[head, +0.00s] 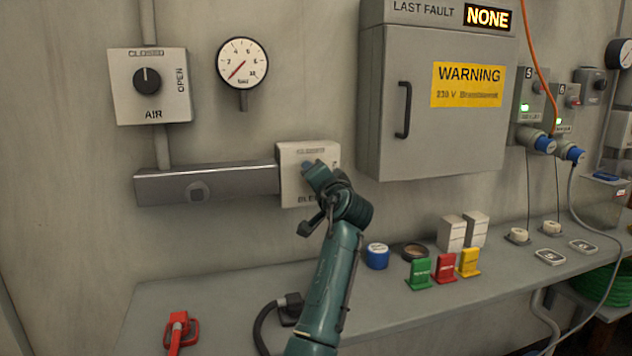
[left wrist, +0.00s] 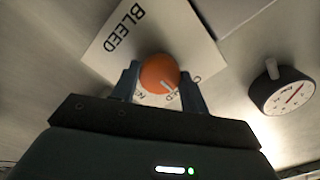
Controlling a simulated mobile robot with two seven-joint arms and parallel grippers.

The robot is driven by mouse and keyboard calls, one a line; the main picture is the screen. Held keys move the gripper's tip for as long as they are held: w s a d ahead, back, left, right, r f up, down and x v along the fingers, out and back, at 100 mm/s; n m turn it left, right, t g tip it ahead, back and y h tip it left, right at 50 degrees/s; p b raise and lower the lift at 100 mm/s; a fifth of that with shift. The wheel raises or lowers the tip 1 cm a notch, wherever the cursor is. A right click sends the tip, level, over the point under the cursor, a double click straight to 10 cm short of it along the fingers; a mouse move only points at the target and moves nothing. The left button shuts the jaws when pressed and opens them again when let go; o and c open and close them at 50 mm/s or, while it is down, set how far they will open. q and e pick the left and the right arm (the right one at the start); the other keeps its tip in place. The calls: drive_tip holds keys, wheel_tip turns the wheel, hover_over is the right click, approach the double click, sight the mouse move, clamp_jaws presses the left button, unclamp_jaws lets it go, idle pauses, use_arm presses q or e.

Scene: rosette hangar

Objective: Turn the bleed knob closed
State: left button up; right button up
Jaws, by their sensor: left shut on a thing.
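The bleed knob (left wrist: 160,72) is orange with a white pointer line and sits on a pale plate (left wrist: 188,40) marked BLEED. The fingers of my left gripper (left wrist: 160,85) are shut on the knob, one on each side. In the left wrist view the pointer line faces lower right, away from the word BLEED, towards partly hidden lettering. In the head view the bleed plate (head: 292,188) is at the middle of the wall, and my left gripper (head: 312,172) covers its knob. My right gripper is not in view.
An air knob (head: 147,81) is at upper left, with a gauge (head: 242,63) beside it. A grey cabinet (head: 440,140) stands out right of the bleed plate. Below, a bench (head: 215,290) holds a blue-lidded tin (head: 377,256) and coloured tags (head: 446,268).

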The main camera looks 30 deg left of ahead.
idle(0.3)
use_arm(q)
drive_tip(key=o, duration=1)
drive_tip(key=b+v, duration=0.1)
drive_tip(key=v, duration=1.2)
drive_tip(key=shift+d, duration=0.15)
